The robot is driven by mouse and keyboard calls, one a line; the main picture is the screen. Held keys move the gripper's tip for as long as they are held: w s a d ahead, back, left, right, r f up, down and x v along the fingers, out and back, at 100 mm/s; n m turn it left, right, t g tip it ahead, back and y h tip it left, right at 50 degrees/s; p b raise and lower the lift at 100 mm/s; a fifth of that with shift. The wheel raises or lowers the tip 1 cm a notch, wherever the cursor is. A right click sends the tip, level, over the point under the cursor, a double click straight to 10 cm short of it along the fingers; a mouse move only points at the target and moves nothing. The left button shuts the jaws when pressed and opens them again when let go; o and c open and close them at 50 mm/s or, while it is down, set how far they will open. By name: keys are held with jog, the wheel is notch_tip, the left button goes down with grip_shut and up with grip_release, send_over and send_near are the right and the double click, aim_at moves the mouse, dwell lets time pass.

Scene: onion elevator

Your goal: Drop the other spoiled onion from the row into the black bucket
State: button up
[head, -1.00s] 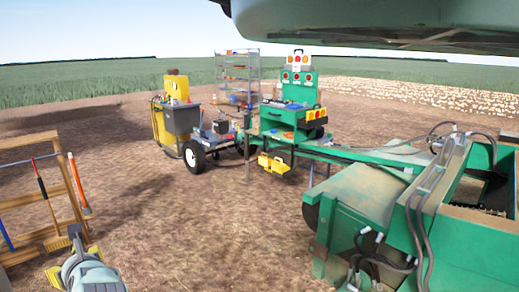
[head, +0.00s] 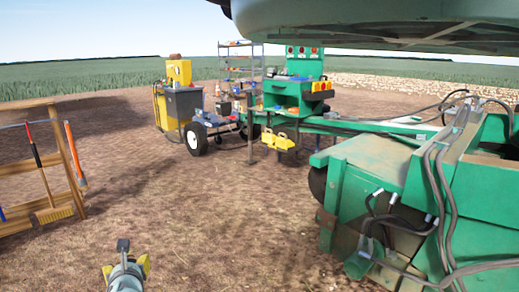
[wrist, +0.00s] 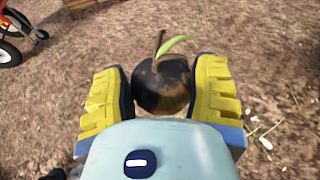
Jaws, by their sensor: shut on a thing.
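A dark, blackened onion (wrist: 163,86) with a green shoot and a dark stem is between the yellow finger pads of my gripper (wrist: 163,90) in the wrist view. My gripper is shut on it and holds it above bare soil. In the head view my gripper (head: 125,268) is low at the bottom left, over open ground, and the onion is hidden there. I do not make out a black bucket or the onion row in either view.
The green machine (head: 390,190) with hoses stands at the right. A wooden rack (head: 45,165) with long-handled tools is at the left. A cart with a yellow machine (head: 179,72) and a green workbench (head: 292,90) are further back. The soil between is clear.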

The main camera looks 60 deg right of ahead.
jog(key=s+d+f+m+g+h+b, duration=0.1)
jog(key=s+d+f+m+h+b, duration=0.1)
jog(key=f+b, duration=1.1)
jog(key=s+d+f+m+g+h+b, duration=0.1)
jog(key=f+m+g+h+b, duration=0.1)
jog(key=f+b, duration=1.1)
notch_tip(320, 180, down, 9)
jog(key=shift+s+d+f, duration=0.2)
jog(key=shift+s+d, duration=0.15)
jog(key=shift+d, duration=0.05)
jog(key=s+d+f+m+g+b, duration=0.1)
jog(key=s+f+b, duration=0.1)
jog(key=f+b, duration=0.1)
jog(key=s+d+f+m+g+h+b, duration=0.1)
jog(key=s+f+b, duration=0.1)
jog(key=f+b, duration=0.2)
jog(key=s+d+f+m+g+h+b, duration=0.1)
jog(key=s+d+f+b, duration=0.1)
jog(key=f+b, duration=0.2)
notch_tip(320, 180, down, 4)
jog(key=shift+r+m, duration=0.25)
jog(key=shift+m, duration=0.05)
jog(key=shift+h, duration=0.3)
jog(key=f+b, duration=0.6)
jog(key=shift+s+d+f, duration=0.1)
jog(key=shift+s+f, duration=0.1)
jog(key=shift+f, duration=0.05)
